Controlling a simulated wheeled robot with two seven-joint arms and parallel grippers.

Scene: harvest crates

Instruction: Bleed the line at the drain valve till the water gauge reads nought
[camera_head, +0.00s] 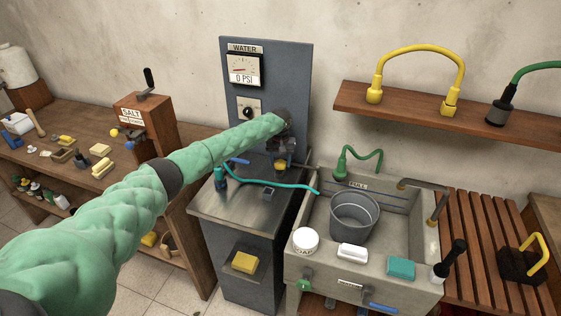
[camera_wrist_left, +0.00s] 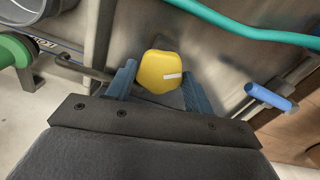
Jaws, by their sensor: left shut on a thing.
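The water gauge (camera_head: 243,70) is on the upright grey panel (camera_head: 290,75), under a WATER sign. Its readout shows 0 PSI. A yellow valve knob (camera_wrist_left: 160,72) with a white mark sits low over the metal counter, and it shows partly in the head view (camera_head: 280,164) below my gripper. No label on it can be read. My left gripper (camera_wrist_left: 159,88) is shut on this knob, with one blue finger on each side. In the head view my left gripper (camera_head: 281,148) is at the back of the counter. My right gripper is not in view.
A blue-handled valve (camera_wrist_left: 270,97) is beside the knob. A teal hose (camera_head: 262,183) runs across the metal counter (camera_head: 225,205) towards the sink (camera_head: 295,245), which holds a grey bucket (camera_head: 355,218). A black dial (camera_head: 247,112) is below the gauge.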

